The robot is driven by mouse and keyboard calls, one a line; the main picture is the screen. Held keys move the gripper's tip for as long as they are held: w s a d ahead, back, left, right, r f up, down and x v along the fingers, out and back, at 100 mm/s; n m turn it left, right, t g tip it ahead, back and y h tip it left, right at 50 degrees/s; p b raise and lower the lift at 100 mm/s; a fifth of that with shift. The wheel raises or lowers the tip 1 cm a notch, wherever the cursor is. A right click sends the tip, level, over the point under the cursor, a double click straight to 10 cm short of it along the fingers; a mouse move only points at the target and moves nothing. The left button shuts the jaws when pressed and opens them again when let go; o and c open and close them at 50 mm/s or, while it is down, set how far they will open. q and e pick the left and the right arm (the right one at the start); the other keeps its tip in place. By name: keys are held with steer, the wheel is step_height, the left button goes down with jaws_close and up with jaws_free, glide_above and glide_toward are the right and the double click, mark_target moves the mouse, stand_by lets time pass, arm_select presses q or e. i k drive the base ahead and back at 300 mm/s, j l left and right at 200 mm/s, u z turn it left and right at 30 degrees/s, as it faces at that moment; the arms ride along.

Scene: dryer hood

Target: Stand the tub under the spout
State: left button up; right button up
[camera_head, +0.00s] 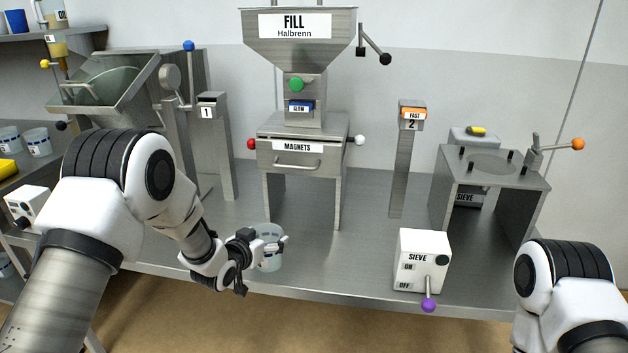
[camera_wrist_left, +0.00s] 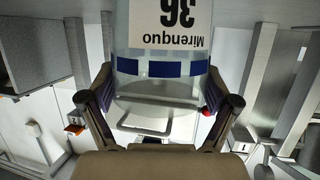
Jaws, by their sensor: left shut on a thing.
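My left gripper (camera_head: 268,246) is shut on the tub from the left. In the left wrist view the fingers (camera_wrist_left: 160,103) clasp both sides of the tub (camera_wrist_left: 160,88), whose blue band and label "Mirenquo 36" show upside down. The FILL machine (camera_head: 300,45) has a hopper on top and a MAGNETS drawer (camera_head: 298,155) below. Its spout is not clearly seen. My right gripper is out of view.
The bench (camera_head: 370,220) is clear between the FILL machine's legs and the SIEVE switch box (camera_head: 422,260). Post 1 (camera_head: 222,150) and post 2 (camera_head: 404,160) flank the machine. A sieve stand (camera_head: 490,180) is at right. Cups (camera_head: 37,143) stand on a shelf at left.

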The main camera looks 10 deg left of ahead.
mark_target(307, 209)
steer(key=i+l, duration=0.15)
steer(key=i, duration=0.3)
steer(key=i+l, duration=0.15)
steer(key=i, duration=0.3)
